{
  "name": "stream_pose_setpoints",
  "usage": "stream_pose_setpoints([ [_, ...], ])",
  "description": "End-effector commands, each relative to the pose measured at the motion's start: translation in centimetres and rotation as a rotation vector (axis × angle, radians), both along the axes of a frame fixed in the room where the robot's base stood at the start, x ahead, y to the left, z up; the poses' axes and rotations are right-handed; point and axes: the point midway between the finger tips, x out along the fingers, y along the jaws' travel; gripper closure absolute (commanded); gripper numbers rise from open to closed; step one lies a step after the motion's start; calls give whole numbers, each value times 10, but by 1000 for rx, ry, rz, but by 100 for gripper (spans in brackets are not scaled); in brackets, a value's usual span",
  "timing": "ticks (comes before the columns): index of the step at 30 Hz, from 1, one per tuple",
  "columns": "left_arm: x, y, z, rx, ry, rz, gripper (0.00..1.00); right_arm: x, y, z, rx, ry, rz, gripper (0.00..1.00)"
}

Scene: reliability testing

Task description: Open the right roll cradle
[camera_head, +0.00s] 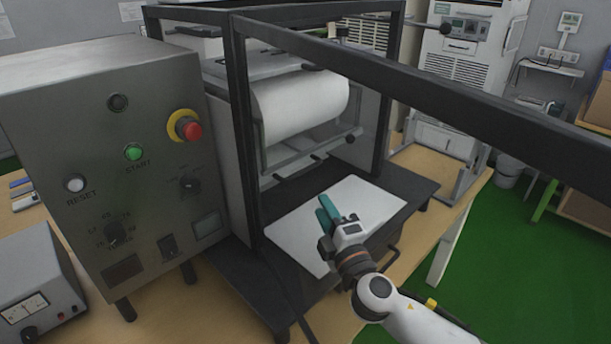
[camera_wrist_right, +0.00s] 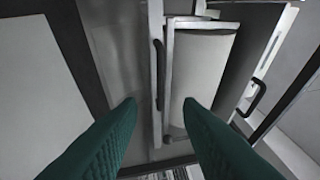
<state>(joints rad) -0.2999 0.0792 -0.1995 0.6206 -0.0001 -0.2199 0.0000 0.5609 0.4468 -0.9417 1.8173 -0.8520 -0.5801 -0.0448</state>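The white roll (camera_head: 302,104) lies across its cradle inside the black-framed machine. A metal bar with a dark knob (camera_head: 352,137) runs below its right end. My right gripper (camera_head: 326,208) has teal fingers and is over the white sheet in front of the machine, apart from the roll. In the right wrist view the two fingers of my right gripper (camera_wrist_right: 160,106) stand apart with nothing between them. Beyond them are the white roll (camera_wrist_right: 202,62), a black handle (camera_wrist_right: 159,74) beside it, and another black handle (camera_wrist_right: 254,98) further right. I cannot tell which part is the right cradle's catch. My left gripper is not in view.
Black frame bars (camera_head: 420,87) cross above the work area. A control box (camera_head: 110,160) with a red stop button stands at left. The white sheet (camera_head: 378,200) lies on a dark base plate. Green floor (camera_head: 480,270) is free at right.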

Motion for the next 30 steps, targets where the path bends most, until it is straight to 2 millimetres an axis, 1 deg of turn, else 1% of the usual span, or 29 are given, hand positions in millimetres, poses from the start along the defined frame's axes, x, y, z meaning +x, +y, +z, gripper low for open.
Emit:
stream_pose_setpoints([
  [5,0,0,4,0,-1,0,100,27,11,7,1,-2,-2,68],
  [12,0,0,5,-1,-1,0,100,71,29,15,2,0,-2,68],
  [15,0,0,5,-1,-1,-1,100,85,35,16,3,2,-2,68],
  [21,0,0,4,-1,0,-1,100,101,41,19,4,2,-2,68],
  [30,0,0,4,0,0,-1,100,103,42,19,5,3,-2,68],
])
